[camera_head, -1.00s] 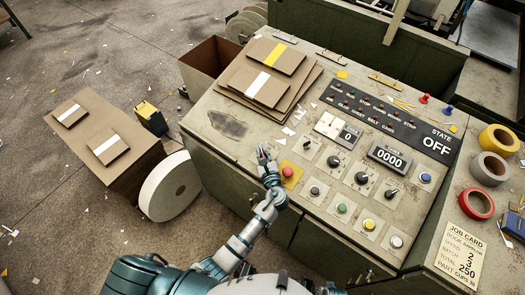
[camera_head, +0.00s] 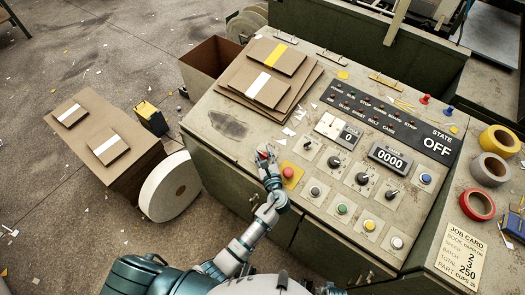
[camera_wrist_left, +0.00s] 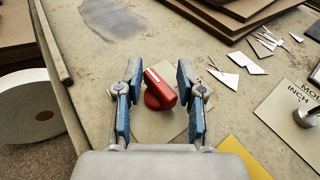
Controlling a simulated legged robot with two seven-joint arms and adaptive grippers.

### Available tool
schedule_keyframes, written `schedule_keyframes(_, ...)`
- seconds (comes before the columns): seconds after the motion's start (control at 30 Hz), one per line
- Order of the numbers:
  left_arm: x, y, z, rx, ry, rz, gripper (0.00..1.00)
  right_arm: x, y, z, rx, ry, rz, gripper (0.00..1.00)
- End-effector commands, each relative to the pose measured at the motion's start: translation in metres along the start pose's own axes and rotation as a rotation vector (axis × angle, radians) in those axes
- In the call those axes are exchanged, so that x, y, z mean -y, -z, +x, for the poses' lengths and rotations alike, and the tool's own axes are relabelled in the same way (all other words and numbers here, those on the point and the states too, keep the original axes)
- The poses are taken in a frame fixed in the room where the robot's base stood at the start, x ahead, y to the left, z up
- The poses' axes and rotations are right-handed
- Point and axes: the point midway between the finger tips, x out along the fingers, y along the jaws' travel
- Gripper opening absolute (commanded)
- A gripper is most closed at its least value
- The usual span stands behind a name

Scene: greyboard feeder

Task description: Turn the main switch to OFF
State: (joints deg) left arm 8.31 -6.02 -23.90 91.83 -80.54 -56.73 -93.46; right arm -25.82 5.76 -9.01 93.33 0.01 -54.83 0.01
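The main switch is a red rotary knob with a white mark on a pale plate; it shows in the left wrist view (camera_wrist_left: 159,90) between my fingers. In the head view only a bit of its red shows at the fingertips. My left gripper (camera_head: 265,157) is at the left front of the control panel. In the left wrist view its blue-padded fingers (camera_wrist_left: 160,95) are open on either side of the knob, with gaps between pads and knob. The state display (camera_head: 436,146) reads OFF. My right gripper is not in view.
A red button on a yellow plate (camera_head: 288,172) sits just right of my left gripper. Several knobs and buttons fill the panel beyond. Stacked greyboard (camera_head: 268,75) lies at the back left. White paper scraps (camera_wrist_left: 225,77) lie near the knob.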

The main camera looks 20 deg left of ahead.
Motion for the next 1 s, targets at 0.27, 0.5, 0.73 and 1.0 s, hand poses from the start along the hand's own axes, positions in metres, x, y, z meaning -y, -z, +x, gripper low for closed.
schedule_keyframes(0.27,0.001,0.001,-0.061,-0.003,0.002,-0.001,0.38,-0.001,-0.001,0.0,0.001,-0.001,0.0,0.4)
schedule_keyframes(0.5,0.001,0.001,-0.099,-0.001,0.001,0.0,0.38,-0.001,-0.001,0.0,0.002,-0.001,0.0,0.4)
schedule_keyframes(0.73,0.001,0.0,-0.108,0.0,-0.001,-0.001,0.38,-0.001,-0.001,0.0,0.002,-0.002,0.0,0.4)
schedule_keyframes(1.0,0.001,0.001,-0.107,0.0,0.0,-0.001,0.38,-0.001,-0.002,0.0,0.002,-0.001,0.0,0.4)
